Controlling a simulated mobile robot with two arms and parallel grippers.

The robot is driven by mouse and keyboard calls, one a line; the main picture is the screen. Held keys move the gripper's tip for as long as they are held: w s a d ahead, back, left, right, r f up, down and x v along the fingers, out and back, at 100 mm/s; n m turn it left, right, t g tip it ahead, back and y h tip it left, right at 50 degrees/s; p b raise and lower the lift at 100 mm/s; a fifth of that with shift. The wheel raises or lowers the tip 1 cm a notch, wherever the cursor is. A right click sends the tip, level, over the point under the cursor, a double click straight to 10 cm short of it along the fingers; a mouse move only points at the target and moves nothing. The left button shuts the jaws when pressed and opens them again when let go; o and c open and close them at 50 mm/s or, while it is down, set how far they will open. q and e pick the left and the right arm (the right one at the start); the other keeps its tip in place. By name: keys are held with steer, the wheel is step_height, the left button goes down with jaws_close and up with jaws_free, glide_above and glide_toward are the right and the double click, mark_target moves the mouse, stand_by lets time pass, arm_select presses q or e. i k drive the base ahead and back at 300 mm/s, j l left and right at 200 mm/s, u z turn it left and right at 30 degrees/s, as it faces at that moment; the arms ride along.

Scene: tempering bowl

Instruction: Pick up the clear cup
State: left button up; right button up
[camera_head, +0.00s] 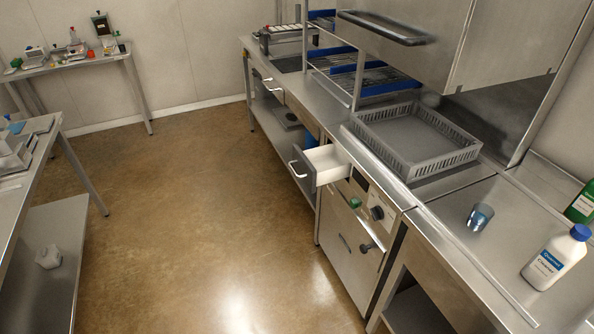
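The clear cup (480,216) stands on the steel counter (456,207) at the right of the head view. It is small and see-through with a bluish tint. It stands apart from the white bottle to its lower right. Neither of my grippers shows in this view, and nothing is touching the cup.
A white bottle with a blue cap (556,258) and a green bottle (582,203) stand right of the cup. A grey dish rack (416,137) sits beyond it, under the raised steel hood (465,45). An open drawer (326,165) juts over the clear brown floor (200,220).

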mark_target(481, 213)
steer(key=l+z, duration=0.15)
steer(key=z, duration=1.05)
